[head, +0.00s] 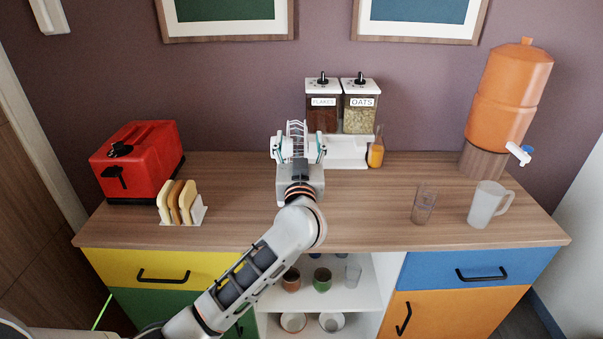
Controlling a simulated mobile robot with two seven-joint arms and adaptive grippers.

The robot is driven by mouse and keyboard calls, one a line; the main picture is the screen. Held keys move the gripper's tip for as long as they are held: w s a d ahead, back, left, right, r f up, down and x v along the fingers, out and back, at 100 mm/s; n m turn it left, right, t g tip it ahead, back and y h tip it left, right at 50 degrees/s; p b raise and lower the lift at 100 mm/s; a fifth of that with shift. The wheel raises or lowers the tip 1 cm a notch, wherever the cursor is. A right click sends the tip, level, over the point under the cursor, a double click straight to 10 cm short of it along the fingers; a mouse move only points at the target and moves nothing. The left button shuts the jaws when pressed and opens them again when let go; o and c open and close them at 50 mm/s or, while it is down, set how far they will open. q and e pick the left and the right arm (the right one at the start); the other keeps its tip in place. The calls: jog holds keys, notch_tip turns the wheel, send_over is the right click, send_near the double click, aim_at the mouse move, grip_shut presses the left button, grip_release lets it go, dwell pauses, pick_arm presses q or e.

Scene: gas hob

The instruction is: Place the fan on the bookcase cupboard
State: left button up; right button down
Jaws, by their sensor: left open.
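My left gripper (298,148) reaches over the wooden top of the bookcase cupboard (350,215), left of the cereal dispensers. Its fingers are apart. A small white ribbed thing, which looks like the cage of the fan (297,128), shows just beyond and between the fingers. The gripper hides its lower part, so I cannot tell whether it stands on the top or touches the fingers. My right gripper is not in view.
A red toaster (138,163) and toast rack (182,205) stand left. The cereal dispenser (358,110) and juice bottle (376,150) are at the back. A tumbler (423,204), pitcher (486,205) and orange water dispenser (508,95) stand right. The front middle top is clear.

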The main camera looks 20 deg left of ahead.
aim_at(297, 122)
pick_arm(q)
jog(key=shift+f+h, duration=0.3)
jog(key=shift+f, duration=0.25)
jog(key=shift+w+a, duration=0.1)
jog(key=shift+w, duration=0.25)
jog(key=shift+g, duration=0.3)
jog(key=x, duration=0.4)
jog(key=b+x, duration=0.1)
jog(key=x, duration=0.2)
jog(key=shift+a+r, duration=0.2)
jog(key=shift+a, duration=0.1)
jog(key=shift+s, duration=0.1)
grip_shut()
jog(key=shift+r, duration=0.3)
